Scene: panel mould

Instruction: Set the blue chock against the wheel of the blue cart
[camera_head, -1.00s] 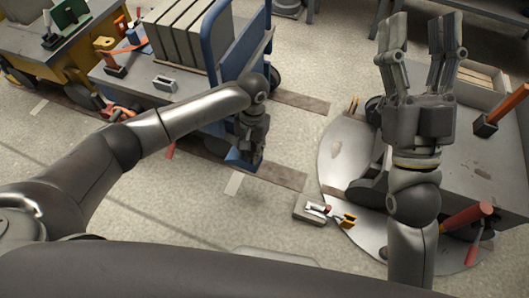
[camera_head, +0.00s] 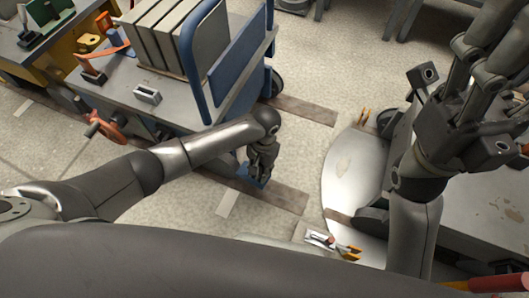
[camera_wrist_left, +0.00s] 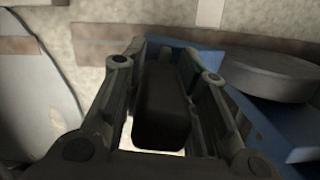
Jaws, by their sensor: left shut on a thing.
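The blue cart (camera_head: 225,75) has a blue push frame and a grey deck. One dark wheel (camera_head: 276,82) shows at its far end; its near end is largely hidden behind my left arm. My left gripper (camera_head: 260,172) points down beside the cart's near end, low over the floor. It is shut on the blue chock (camera_head: 252,181), mostly hidden. In the left wrist view a dark block, probably its grip, sits between the fingers (camera_wrist_left: 163,100). A grey wheel (camera_wrist_left: 280,75) is right of the fingers; contact cannot be told. My right gripper (camera_head: 490,65) is raised, apparently empty and open, partly out of frame.
Grey slabs (camera_head: 165,35) and a small metal block (camera_head: 147,95) are on the cart. A red handwheel (camera_head: 104,128) is nearby. A light round floor plate (camera_head: 345,165) and a grey bench (camera_head: 480,210) stand right. A trowel (camera_head: 320,238) lies near. Brown floor strips (camera_head: 305,108) cross open floor.

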